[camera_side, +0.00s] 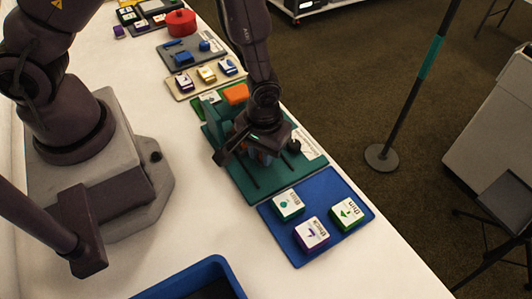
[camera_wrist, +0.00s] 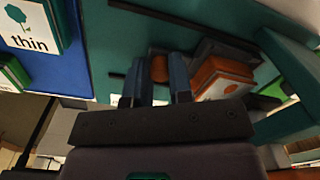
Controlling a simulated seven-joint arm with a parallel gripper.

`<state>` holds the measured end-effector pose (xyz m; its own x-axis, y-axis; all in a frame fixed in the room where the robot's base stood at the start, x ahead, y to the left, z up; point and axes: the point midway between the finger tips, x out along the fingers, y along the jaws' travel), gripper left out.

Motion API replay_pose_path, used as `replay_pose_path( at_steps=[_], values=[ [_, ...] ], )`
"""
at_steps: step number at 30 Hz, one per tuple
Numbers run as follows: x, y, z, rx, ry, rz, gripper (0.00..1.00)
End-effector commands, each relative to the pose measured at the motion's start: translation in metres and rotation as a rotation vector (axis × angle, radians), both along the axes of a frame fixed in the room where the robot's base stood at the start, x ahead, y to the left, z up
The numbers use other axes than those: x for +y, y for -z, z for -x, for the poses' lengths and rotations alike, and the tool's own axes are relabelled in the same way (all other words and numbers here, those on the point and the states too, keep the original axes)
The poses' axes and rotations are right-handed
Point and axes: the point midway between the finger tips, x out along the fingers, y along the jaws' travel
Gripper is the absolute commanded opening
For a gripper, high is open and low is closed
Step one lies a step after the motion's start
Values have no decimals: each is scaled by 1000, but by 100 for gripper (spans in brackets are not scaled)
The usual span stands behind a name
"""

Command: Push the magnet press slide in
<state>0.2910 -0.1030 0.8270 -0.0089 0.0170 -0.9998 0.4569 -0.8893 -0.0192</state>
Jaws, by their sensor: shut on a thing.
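The teal press board (camera_side: 281,178) lies on the white table, with dark rails along it. My gripper (camera_side: 263,156) is down over the board and hides much of the middle. In the wrist view my gripper (camera_wrist: 164,62) has its two blue-grey fingers close around a small orange-brown piece (camera_wrist: 160,69). I cannot tell whether this piece belongs to the slide. An orange-and-white block (camera_wrist: 220,78) sits just right of the fingers. A raised teal wall (camera_wrist: 292,66) stands farther right. How far the slide is in is hidden.
A blue mat (camera_side: 295,246) with several word blocks lies nearer the camera. Behind the board are an orange block (camera_side: 236,94), a tan tray (camera_side: 182,91) with blocks and a red pot (camera_side: 181,22). A blue bin (camera_side: 205,272) stands at the front.

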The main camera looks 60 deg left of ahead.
Motion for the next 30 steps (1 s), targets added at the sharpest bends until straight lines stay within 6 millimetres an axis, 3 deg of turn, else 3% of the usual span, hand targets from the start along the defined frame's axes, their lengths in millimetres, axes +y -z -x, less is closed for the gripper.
replay_pose_path(
  at_steps=[1, 2, 4, 5, 17, 30],
  values=[
    [0, 0, 0, -1, 0, 0, 0],
    [0, 0, 0, -1, 0, 0, 27],
    [0, 0, 0, -1, 0, 0, 43],
    [0, 0, 0, -1, 0, 0, 46],
    [-1, -9, -1, -4, 1, 0, 46],
    [-3, -93, -2, -8, 2, 3, 46]
  ],
)
